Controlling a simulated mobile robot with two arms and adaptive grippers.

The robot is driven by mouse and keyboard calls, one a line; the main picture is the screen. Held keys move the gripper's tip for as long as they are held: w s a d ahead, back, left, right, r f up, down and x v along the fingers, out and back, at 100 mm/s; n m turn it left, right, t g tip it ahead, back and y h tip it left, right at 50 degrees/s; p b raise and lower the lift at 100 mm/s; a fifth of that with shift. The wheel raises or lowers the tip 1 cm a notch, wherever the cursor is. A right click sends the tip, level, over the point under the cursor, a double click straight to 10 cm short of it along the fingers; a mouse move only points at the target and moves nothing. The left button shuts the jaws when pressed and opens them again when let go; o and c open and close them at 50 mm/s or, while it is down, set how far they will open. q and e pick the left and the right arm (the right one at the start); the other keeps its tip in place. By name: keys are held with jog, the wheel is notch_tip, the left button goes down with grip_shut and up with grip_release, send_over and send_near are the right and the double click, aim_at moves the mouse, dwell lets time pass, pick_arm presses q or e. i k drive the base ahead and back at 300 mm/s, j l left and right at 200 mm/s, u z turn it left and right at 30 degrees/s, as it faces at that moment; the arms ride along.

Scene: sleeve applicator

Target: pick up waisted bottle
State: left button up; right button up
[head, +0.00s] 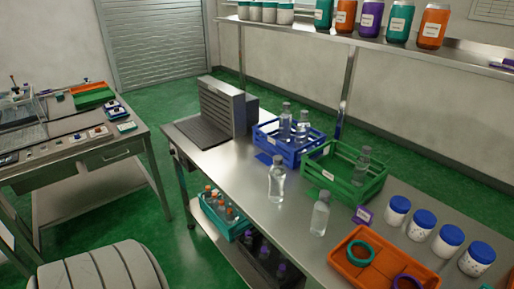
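Two clear bottles stand upright and apart on the steel table (240,187). The bottle (276,184) nearer the blue crate seems to narrow slightly at its middle, so it looks like the waisted bottle. The other bottle (320,215), to its right and nearer the front edge, looks straighter. Two more clear bottles stand in the blue crate (287,150), and another clear bottle (361,167) stands in the green crate (340,190). Their lower parts are partly hidden by the crate walls. Neither of my grippers is in view.
Several white jars with blue lids (397,211) line the right side. An orange tray (345,259) with rings sits at the front right. A grey louvred unit (222,108) stands at the back left. A shelf (385,42) runs above. The table's left part is clear.

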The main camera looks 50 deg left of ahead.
aim_at(277, 175)
jog(key=u, duration=1.35)
jog(key=i+j+z, duration=0.1)
jog(key=j+z, duration=0.3)
jog(key=l, duration=0.15)
